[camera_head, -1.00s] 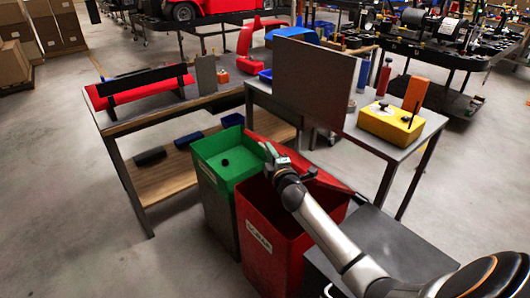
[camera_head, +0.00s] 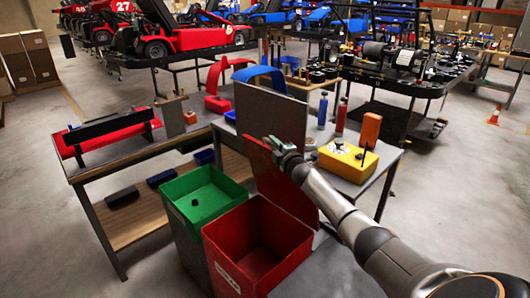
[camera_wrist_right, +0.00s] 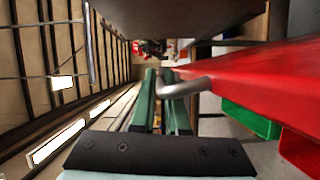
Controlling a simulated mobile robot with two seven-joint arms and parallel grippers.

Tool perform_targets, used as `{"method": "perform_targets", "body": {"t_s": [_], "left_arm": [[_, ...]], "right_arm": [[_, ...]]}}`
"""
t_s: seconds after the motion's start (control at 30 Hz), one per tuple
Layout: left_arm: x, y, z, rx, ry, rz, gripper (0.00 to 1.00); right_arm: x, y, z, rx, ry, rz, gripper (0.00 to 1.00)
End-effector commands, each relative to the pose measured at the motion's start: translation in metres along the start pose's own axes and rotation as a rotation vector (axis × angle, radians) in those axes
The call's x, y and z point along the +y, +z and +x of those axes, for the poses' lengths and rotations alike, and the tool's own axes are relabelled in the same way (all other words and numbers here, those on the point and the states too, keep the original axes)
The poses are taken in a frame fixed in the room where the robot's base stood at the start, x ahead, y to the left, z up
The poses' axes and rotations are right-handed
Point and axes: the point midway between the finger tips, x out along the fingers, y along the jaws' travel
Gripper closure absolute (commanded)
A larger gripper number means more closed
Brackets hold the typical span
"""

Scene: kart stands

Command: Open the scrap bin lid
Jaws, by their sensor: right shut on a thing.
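The red scrap bin (camera_head: 238,243) stands open in the head view, its inside showing and looking empty. Its red lid (camera_head: 278,190) stands up steeply along the bin's far right edge. My right gripper (camera_head: 276,145) is at the lid's top edge. In the right wrist view, the green fingers of my right gripper (camera_wrist_right: 164,88) are closed around the bent grey metal handle (camera_wrist_right: 191,89), with the red lid (camera_wrist_right: 260,78) to its right. My left gripper is not in view.
A green bin (camera_head: 198,205) with a small dark thing inside stands left of the scrap bin. Behind the lid is a table with an upright grey panel (camera_head: 268,110) and a yellow box (camera_head: 346,163). A workbench (camera_head: 130,152) stands left.

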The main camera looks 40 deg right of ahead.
Motion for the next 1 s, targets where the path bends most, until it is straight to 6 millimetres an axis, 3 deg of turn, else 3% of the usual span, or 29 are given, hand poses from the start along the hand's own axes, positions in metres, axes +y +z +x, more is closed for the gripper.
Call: {"method": "perform_targets", "body": {"t_s": [0.3, 0.77, 0.8, 1.0], "left_arm": [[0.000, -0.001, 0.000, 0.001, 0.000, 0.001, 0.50], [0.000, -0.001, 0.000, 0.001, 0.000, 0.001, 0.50], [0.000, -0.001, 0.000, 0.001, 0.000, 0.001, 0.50], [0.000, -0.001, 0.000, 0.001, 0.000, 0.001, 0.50]], "right_arm": [[0.007, 0.018, 0.008, 0.000, 0.001, 0.000, 1.00], [0.008, 0.019, 0.009, 0.003, 0.003, -0.001, 1.00], [0.008, 0.019, 0.009, 0.003, 0.003, -0.001, 0.83], [0.007, 0.019, 0.009, 0.002, 0.001, -0.001, 0.61]]}}
